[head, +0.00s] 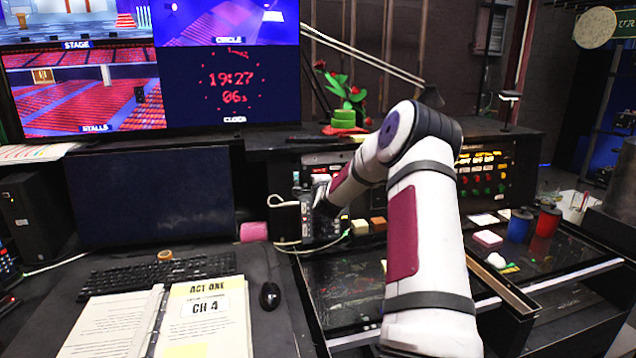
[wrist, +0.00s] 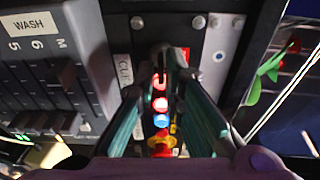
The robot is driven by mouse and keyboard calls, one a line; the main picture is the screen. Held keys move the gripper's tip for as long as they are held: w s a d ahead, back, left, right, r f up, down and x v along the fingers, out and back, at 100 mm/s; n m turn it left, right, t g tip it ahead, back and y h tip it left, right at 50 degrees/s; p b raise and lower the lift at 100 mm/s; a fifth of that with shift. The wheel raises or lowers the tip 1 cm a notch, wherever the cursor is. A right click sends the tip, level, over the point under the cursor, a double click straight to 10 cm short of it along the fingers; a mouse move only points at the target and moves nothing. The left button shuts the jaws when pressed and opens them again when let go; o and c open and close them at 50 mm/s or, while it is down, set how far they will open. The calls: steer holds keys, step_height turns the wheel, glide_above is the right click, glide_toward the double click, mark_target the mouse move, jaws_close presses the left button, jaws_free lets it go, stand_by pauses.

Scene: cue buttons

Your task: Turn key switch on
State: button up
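In the wrist view, my gripper (wrist: 168,68) reaches over a narrow dark panel with a "CUE" label (wrist: 124,68). Its two fingers converge toward dark tips at the panel's upper part. I cannot tell whether the tips meet or have something between them. No key switch shows clearly; the spot at the tips is covered by them. Between the fingers are lit red buttons (wrist: 160,104) and a blue button (wrist: 160,121), with a yellow-and-red part below. In the head view, my arm reaches to the console, and the fingertips cannot be made out.
A fader panel marked "WASH" (wrist: 37,27) lies left of the cue panel. A green plant with red blooms (head: 345,100) stands on the console top. The desk holds a keyboard (head: 158,274), a mouse (head: 270,295) and an open script (head: 207,318). Red and blue cups (head: 520,226) stand at right.

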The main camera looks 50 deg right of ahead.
steer(key=shift+o, duration=0.6)
steer(key=shift+s+r, duration=0.1)
steer(key=v, duration=1.1)
steer(key=shift+s+a, duration=0.3)
